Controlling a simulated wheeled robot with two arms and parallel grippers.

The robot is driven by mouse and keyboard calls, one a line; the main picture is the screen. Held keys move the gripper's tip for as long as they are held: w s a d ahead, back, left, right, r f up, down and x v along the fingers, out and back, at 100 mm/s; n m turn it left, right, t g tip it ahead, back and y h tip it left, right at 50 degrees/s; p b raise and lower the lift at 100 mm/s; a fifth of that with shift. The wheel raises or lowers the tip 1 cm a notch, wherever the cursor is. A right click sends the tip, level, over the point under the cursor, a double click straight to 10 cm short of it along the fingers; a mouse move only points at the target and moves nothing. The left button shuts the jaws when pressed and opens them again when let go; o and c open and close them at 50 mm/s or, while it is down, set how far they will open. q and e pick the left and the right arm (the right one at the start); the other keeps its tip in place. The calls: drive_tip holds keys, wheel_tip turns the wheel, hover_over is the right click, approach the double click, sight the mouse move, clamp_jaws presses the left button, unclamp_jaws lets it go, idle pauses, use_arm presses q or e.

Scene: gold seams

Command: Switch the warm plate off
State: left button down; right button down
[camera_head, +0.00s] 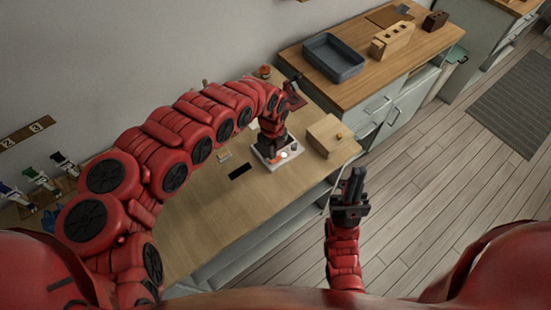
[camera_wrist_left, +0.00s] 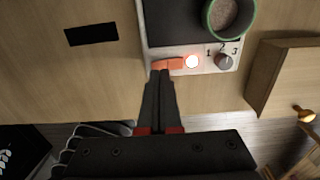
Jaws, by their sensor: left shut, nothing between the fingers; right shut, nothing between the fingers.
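The warm plate (camera_wrist_left: 217,68) has a pale body and a dark top in the left wrist view. Its front strip bears an orange-red rocker switch (camera_wrist_left: 169,65), a glowing light (camera_wrist_left: 192,61) and a grey knob (camera_wrist_left: 224,62) beside the numbers 1, 2, 3. A green-rimmed cup (camera_wrist_left: 251,20) with grainy contents stands on the dark top. My left gripper (camera_wrist_left: 160,72) is shut and empty, its tips at the switch; contact cannot be told for sure. In the head view my left arm partly hides the plate (camera_head: 286,158). My right gripper (camera_head: 354,178) is shut and empty, over the floor.
A wooden box (camera_head: 325,136) with a round knob stands right of the plate. A black flat rectangle (camera_head: 240,171) lies to its left on the wooden table (camera_head: 205,215). A grey tray (camera_head: 333,58) and a holed wooden block (camera_head: 392,40) stand on the back counter.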

sight(273, 161)
use_arm(q)
drive_tip(key=shift+f+b, duration=1.1)
drive_tip(key=shift+f, duration=0.2)
idle(0.4)
drive_tip(key=shift+r, duration=0.1)
wheel_tip(273, 161, up, 7)
drive_tip(key=p, duration=0.6)
idle(0.4)
